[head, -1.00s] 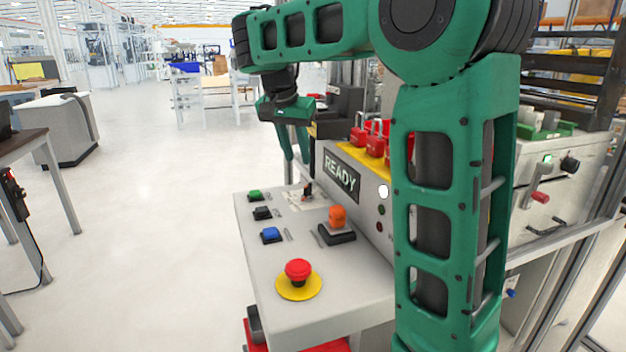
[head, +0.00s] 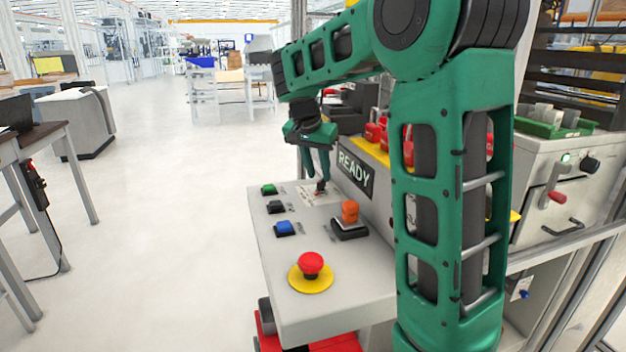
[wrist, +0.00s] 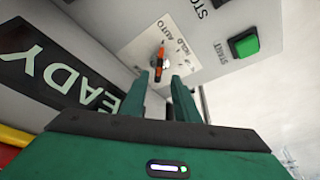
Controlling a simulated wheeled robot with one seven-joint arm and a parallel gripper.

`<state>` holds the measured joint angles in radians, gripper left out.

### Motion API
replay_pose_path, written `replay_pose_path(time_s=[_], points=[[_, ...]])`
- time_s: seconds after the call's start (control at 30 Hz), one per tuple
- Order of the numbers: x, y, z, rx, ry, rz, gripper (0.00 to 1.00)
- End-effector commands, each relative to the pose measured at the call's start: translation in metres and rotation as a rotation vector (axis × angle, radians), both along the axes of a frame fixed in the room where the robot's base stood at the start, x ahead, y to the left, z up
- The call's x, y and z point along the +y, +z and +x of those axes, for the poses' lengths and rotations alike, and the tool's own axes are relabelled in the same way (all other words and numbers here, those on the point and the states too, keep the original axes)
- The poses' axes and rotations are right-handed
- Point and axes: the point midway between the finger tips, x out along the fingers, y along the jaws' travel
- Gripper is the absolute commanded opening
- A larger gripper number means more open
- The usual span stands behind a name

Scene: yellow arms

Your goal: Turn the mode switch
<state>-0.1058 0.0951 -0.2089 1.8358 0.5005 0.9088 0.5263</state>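The mode switch (head: 321,187) is a small dark knob on a white label plate at the far end of the grey control panel. In the wrist view the switch (wrist: 159,58) shows an orange pointer, with "AUTO" and "HOLD" printed beside it. My gripper (head: 317,176) points down, with its fingertips close above the switch. In the wrist view my gripper (wrist: 160,84) has its two green fingers apart, with nothing between them; the switch lies just beyond the tips. I cannot tell whether a finger touches it.
Near the switch are a green START button (wrist: 244,43), a black button (head: 276,207) and a blue button (head: 286,228). An orange rocker (head: 350,212) and a red emergency stop (head: 311,264) stand closer. The READY display (head: 356,174) rises right beside my gripper.

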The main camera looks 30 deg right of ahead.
Motion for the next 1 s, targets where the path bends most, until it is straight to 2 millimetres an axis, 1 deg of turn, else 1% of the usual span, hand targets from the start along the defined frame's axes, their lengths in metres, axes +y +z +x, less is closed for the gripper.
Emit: replay_pose_path(time_s=[0.03, 0.1, 0.23, 0.57, 0.7, 0.83, 0.87, 1.0], points=[[-0.003, -0.007, 0.001, 0.003, -0.002, 0.000, 0.28], [-0.005, -0.013, 0.002, 0.001, -0.002, -0.001, 0.28], [-0.008, -0.021, 0.004, 0.000, -0.001, 0.000, 0.28], [-0.008, -0.024, 0.005, 0.000, 0.000, 0.000, 0.28], [-0.008, -0.024, 0.005, 0.000, 0.001, 0.000, 0.00], [-0.007, -0.024, 0.006, -0.001, 0.004, -0.001, 0.00], [0.007, -0.024, 0.007, -0.002, 0.008, 0.000, 0.00], [0.001, -0.024, 0.008, -0.002, 0.003, 0.001, 0.00]])
